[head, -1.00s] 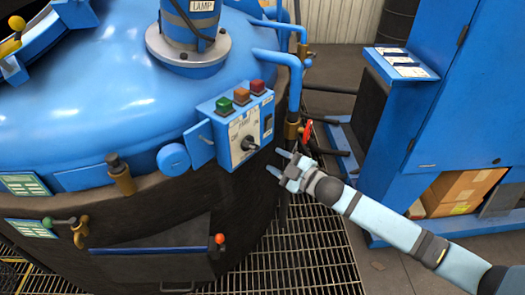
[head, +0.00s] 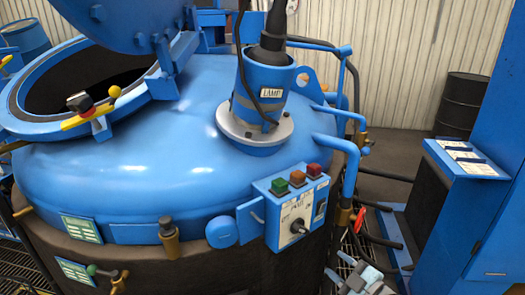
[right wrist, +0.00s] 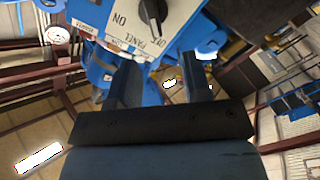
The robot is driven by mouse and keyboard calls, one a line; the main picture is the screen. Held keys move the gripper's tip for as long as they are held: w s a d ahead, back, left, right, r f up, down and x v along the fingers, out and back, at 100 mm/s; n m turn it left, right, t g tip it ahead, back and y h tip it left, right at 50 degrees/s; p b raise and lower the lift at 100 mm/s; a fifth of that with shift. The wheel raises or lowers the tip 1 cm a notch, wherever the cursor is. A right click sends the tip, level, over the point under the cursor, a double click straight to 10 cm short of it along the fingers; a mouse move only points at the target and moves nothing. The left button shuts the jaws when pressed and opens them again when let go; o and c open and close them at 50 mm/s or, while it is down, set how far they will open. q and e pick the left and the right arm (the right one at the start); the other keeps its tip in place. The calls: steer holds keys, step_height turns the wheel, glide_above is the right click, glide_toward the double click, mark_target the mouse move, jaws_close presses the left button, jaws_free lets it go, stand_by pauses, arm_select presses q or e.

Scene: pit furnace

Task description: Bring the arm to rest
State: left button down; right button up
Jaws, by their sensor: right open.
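My right gripper (head: 352,274) shows at the bottom edge of the head view, right of and below the control box (head: 290,212). Its jaws are apart and empty. In the right wrist view the two fingers (right wrist: 162,82) stand apart below the panel, with nothing between them. The box's black rotary knob (head: 298,226) shows in the head view. The same knob (right wrist: 153,14) is close ahead in the right wrist view, beside ON and OFF lettering. The gripper is apart from the box in the head view. My left gripper is not in view.
The blue furnace vessel (head: 190,120) fills the middle, with an open hatch at left. A pipe with a red valve handle (head: 359,220) stands close to my right gripper. A blue stand with labels (head: 465,160) and a black drum (head: 462,103) are at the right.

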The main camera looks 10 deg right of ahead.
steer(key=s+a+f+m+g+h, duration=0.35)
steer(key=s+f+m, duration=0.3)
steer(key=s, duration=0.45)
steer(key=s+a+f+m+g+h, duration=0.2)
steer(key=s+a+f+m, duration=0.35)
steer(key=s, duration=0.55)
steer(key=d+r+p, duration=0.3)
steer(key=r+p, duration=1.1)
steer(key=p, duration=0.6)
steer(key=shift+d+n+t, duration=0.2)
steer(key=shift+n+t, duration=0.1)
steer(key=shift+t, duration=0.15)
steer(key=shift+s+f, duration=0.1)
